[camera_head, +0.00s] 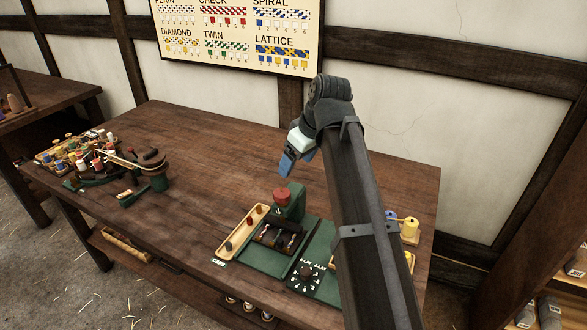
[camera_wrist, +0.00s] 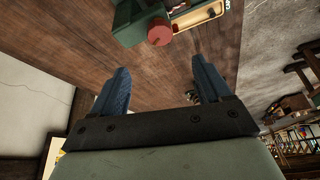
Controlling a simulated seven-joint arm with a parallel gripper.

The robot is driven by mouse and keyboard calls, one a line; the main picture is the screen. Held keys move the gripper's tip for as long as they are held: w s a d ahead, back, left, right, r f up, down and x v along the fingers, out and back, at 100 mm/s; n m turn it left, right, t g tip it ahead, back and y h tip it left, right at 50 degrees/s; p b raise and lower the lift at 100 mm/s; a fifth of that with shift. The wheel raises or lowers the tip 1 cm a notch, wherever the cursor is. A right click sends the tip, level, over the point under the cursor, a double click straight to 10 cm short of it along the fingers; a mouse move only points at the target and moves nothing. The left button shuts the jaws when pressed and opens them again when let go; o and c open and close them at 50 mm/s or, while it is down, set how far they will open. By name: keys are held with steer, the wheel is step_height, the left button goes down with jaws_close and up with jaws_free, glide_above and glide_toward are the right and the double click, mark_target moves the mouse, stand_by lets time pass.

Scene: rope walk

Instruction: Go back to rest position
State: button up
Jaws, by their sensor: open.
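My gripper (camera_head: 287,162) hangs in the air over the back right part of the wooden table, above and behind a green device with a red knob. In the wrist view my gripper (camera_wrist: 160,82) shows two blue fingers spread wide, with nothing between them. The green device (camera_head: 289,203) stands upright on a green base, its red knob (camera_head: 282,195) on top. The red knob also shows at the top of the wrist view (camera_wrist: 159,32), apart from the fingers. My arm hides part of the table's right side.
The wooden table (camera_head: 205,150) is clear in its middle. A rack of coloured spools (camera_head: 75,158) and a green tool (camera_head: 155,175) stand at left. A wooden tray (camera_head: 240,232) and a dial panel (camera_head: 306,272) are at front right. A pattern chart (camera_head: 240,35) hangs behind.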

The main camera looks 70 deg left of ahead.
steer(key=shift+d+r, duration=0.1)
steer(key=shift+r, duration=0.15)
stand_by(0.4)
